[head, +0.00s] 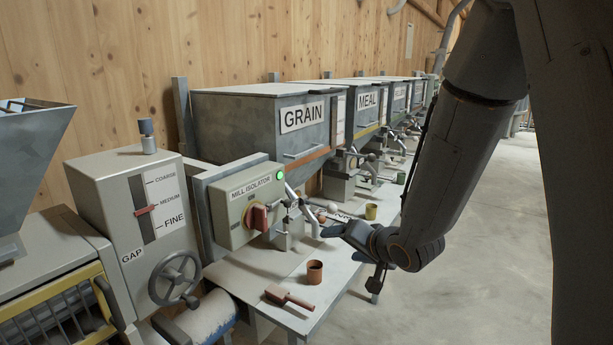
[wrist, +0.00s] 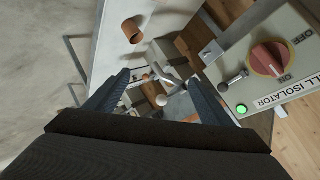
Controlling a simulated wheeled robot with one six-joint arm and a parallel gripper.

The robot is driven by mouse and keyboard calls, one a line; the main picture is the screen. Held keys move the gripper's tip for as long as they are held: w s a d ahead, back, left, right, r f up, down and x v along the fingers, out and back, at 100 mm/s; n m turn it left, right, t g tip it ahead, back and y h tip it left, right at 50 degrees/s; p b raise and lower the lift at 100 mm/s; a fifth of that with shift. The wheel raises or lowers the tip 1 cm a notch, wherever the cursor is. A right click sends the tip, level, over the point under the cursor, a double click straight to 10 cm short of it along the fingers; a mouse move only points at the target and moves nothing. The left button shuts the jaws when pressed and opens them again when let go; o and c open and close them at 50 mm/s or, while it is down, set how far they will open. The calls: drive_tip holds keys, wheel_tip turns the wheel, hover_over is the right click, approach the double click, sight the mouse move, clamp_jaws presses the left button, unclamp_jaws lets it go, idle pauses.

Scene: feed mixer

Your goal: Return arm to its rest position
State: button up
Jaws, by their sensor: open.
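My gripper (head: 338,230) hangs over the bench at the end of my arm, which comes down from the upper right in the head view. In the wrist view its two dark fingers (wrist: 160,95) are spread apart with nothing between them. The grey mill isolator box (head: 245,205) is left of the gripper in the head view. Its red knob (head: 257,217) and lit green lamp (head: 280,175) face out. In the wrist view the knob (wrist: 269,58) sits by the ON mark, and the gripper is clear of it.
A brown cup (head: 315,272) and a reddish scoop (head: 288,297) are on the bench (head: 262,278). Labelled bins, including GRAIN (head: 250,125), line the wall. The gap mill (head: 135,220) with its handwheel stands at the left. Open concrete floor (head: 450,290) lies to the right.

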drive_tip(key=s+d+f+n+g+h, duration=0.2)
drive_tip(key=s+d+f+g+h, duration=0.15)
drive_tip(key=s+d, duration=0.45)
drive_tip(key=s+d+n+g+h+b, duration=0.1)
drive_tip(key=s+g, duration=0.4)
drive_tip(key=s, duration=0.9)
drive_tip(key=shift+s+d+r+n, duration=0.2)
drive_tip(key=shift+s+d+n, duration=0.1)
drive_tip(key=shift+d+n, duration=0.35)
drive_tip(key=shift+a+g+h, duration=0.1)
drive_tip(key=shift+g+h, duration=0.15)
